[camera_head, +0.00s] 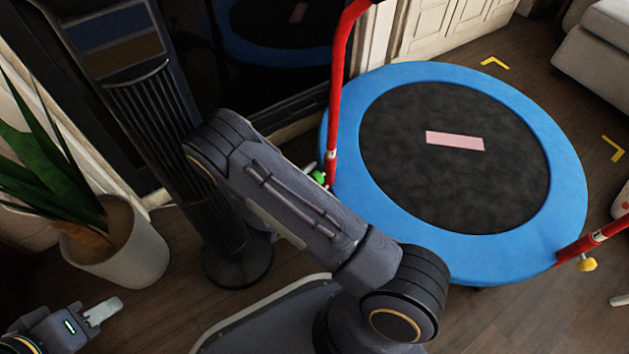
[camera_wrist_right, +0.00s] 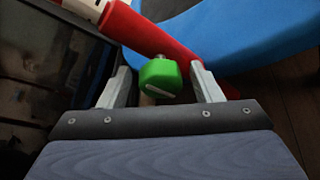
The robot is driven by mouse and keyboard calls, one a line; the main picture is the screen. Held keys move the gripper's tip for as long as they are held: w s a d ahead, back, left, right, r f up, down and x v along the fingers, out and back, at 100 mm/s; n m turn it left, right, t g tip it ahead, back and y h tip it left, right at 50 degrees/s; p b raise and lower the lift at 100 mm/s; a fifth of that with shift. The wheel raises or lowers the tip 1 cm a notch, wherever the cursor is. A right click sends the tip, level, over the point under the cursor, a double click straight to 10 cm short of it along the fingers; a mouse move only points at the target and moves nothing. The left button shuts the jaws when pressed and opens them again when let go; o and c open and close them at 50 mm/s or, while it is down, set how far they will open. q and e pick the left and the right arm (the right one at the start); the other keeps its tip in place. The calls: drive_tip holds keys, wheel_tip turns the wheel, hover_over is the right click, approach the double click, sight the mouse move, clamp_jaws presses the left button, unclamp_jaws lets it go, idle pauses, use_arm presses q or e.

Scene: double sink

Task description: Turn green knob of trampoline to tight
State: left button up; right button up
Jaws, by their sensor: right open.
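The trampoline (camera_head: 350,206) has a blue rim, a black mat and red posts. The green knob (camera_head: 319,178) sits low on its left red post (camera_head: 338,95), partly hidden behind my right arm. In the right wrist view, the green knob (camera_wrist_right: 158,76) has a pale mark and lies between the two fingers of my right gripper (camera_wrist_right: 160,70). The gripper is open, with a small gap on each side of the knob. My left gripper (camera_head: 103,311) is low at the far left, away from the trampoline; its finger opening is unclear.
A black tower fan (camera_head: 165,130) and a potted plant (camera_head: 125,250) stand at the left. A yellow knob (camera_head: 587,264) is on the right red post (camera_head: 597,240). A pale sofa (camera_head: 595,45) is at the upper right. Bare wooden floor shows at lower right.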

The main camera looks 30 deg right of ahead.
drive_tip(key=shift+d, duration=0.1)
drive_tip(key=c, duration=1)
drive_tip(key=m+t, duration=0.1)
drive_tip(key=m, duration=0.1)
drive_tip(key=shift+f+m+t, duration=0.1)
drive_tip(key=shift+m+t, duration=0.2)
drive_tip(key=shift+m, duration=0.1)
drive_tip(key=m, duration=0.2)
drive_tip(key=m+t+h, duration=0.1)
drive_tip(key=shift+m+t+h+b, duration=0.3)
drive_tip(key=shift+m+b, duration=0.1)
drive_tip(key=m+h, duration=0.1)
drive_tip(key=m, duration=0.1)
drive_tip(key=m+h, duration=0.1)
drive_tip(key=m, duration=0.2)
drive_tip(key=shift+t, duration=0.3)
drive_tip(key=shift+w+m+g+h, duration=0.1)
drive_tip(key=shift+m+g+h, duration=0.3)
drive_tip(key=shift+m, duration=0.95)
drive_tip(key=shift+m+g+h, duration=0.1)
drive_tip(key=shift+m+h, duration=0.5)
drive_tip(key=shift+m, duration=0.75)
